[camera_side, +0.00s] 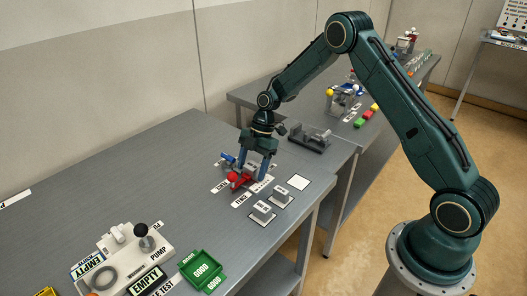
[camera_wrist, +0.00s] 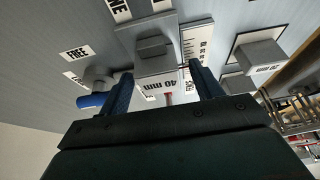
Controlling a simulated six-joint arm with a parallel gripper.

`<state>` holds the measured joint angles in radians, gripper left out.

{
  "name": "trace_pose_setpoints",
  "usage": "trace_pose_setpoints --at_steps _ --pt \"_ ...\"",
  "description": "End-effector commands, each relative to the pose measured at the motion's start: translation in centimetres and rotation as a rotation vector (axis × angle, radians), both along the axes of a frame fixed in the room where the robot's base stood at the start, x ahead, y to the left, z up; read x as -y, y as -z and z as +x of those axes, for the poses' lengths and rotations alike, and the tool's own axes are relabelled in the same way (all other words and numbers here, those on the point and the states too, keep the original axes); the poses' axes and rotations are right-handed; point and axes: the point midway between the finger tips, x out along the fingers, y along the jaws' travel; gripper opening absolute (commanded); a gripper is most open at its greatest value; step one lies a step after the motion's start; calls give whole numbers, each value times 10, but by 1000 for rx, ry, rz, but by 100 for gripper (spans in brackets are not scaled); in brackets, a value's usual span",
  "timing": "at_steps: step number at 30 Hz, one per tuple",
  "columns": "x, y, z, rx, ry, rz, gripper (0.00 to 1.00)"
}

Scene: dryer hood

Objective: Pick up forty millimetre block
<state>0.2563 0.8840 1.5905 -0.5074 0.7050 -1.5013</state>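The forty millimetre block (camera_wrist: 158,66) is grey and carries a "40 mm" label on its near face in the wrist view. My gripper (camera_wrist: 161,71) has its two blue fingers apart, one on each side of the block. The fingers look low around it, with no clear grip; contact is hard to tell. In the side view my gripper (camera_side: 255,177) points down at the bench among the labels, and its fingers mostly hide the block.
Two smaller grey blocks (camera_side: 263,210) (camera_side: 280,196) stand to the front right, near the bench edge. A red knob (camera_side: 233,177) and a blue handle (camera_wrist: 91,101) are close to my fingers. A white square (camera_side: 298,182) is bare. The pump unit (camera_side: 124,260) and green tray (camera_side: 203,271) stand front left.

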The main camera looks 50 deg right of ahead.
Motion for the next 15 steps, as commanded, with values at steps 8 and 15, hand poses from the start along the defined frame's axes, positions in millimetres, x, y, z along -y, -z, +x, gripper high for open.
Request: trace_pose_setpoints --at_steps 8,15 --pt "0 0 0 0 0 0 13" --pt "0 -1 0 1 -1 0 9"
